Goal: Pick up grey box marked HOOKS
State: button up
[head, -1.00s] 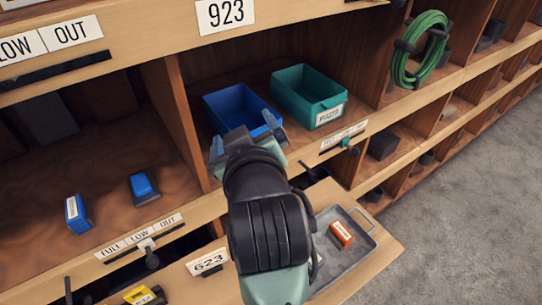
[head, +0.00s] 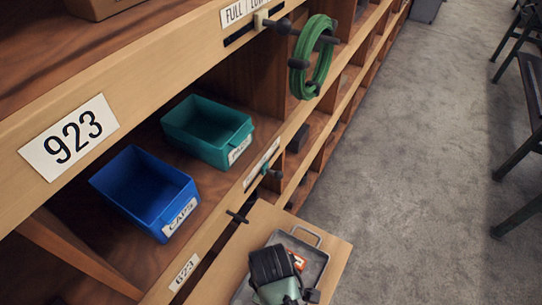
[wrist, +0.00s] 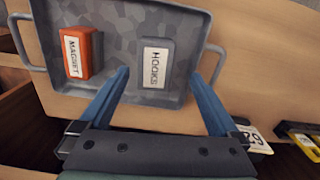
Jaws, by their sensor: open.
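The grey box marked HOOKS (wrist: 154,63) stands in a grey metal tray (wrist: 120,116), its white label facing my wrist camera. In the wrist view, my gripper (wrist: 160,74) is open with its two blue fingers apart. The box appears in the gap between the fingertips, a little beyond them, and I see no contact. In the head view my arm covers much of the tray (head: 318,268), and the HOOKS box is hidden there.
An orange box marked MAGNET (wrist: 82,53) stands left of the HOOKS box in the tray. The tray lies on a wooden pull-out board (head: 240,240). Above are a blue CAPS bin (head: 145,190), a teal bin (head: 208,130) and a green coil (head: 315,60).

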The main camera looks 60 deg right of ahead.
jog(key=shift+d+f+p, duration=0.15)
jog(key=shift+d+f, duration=0.05)
jog(key=shift+f, duration=1.2)
jog(key=shift+d+f+p, duration=0.15)
jog(key=shift+f, duration=1.25)
jog(key=shift+c, duration=0.3)
jog(key=shift+w, duration=0.1)
grip_shut()
